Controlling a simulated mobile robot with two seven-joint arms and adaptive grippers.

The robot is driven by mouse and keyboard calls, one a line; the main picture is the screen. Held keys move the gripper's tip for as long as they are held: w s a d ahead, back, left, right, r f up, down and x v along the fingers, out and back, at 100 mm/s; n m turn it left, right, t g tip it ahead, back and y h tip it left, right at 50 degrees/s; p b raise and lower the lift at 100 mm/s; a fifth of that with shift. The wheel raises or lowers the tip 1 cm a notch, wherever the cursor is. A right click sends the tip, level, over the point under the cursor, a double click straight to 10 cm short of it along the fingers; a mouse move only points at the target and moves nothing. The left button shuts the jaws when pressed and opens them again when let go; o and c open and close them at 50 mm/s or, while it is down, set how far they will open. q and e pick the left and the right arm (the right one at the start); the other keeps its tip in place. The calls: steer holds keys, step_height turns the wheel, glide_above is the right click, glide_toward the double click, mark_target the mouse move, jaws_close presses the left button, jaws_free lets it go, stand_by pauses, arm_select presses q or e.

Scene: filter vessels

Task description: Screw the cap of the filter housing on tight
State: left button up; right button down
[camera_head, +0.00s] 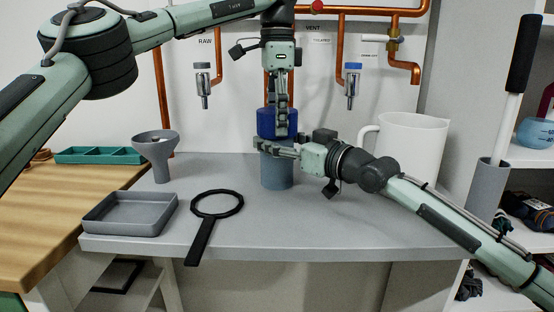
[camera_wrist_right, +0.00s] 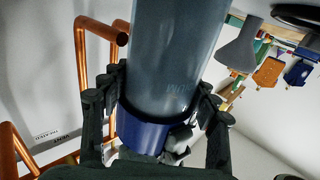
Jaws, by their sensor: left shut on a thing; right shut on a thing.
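The filter housing (camera_head: 277,176) is a grey-blue cylinder standing upright on the grey worktop. Its dark blue cap (camera_head: 266,122) sits on top, and no gap shows between them. My left gripper (camera_head: 280,122) comes down from above and is shut on the cap. My right gripper (camera_head: 266,147) reaches in from the right and is shut around the housing just below the cap. In the right wrist view the housing (camera_wrist_right: 175,55) appears upside down between the right gripper's fingers (camera_wrist_right: 165,100), with the cap (camera_wrist_right: 140,135) below. The fingers hide part of the joint.
A black strap wrench (camera_head: 203,235) and a grey tray (camera_head: 130,214) lie on the worktop (camera_head: 330,235) at left. A grey funnel (camera_head: 155,150) stands behind them. A white jug (camera_head: 412,140) stands at back right. Copper pipes (camera_head: 340,60) run along the wall. The front middle is clear.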

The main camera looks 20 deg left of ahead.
arm_select(q)
steer(key=m, duration=0.7)
steer(key=shift+m, duration=0.4)
steer(key=m, duration=0.4)
steer(key=shift+m, duration=0.4)
steer(key=m, duration=0.5)
steer(key=shift+f, duration=0.1)
steer(key=m, duration=0.7)
steer(key=shift+m, duration=0.4)
steer(key=m, duration=1.2)
steer(key=shift+m, duration=0.3)
steer(key=m, duration=0.7)
steer(key=shift+m, duration=0.3)
steer(key=m, duration=0.5)
steer(key=shift+m, duration=0.3)
steer(key=o, duration=1.3)
steer(key=shift+r, duration=2.2)
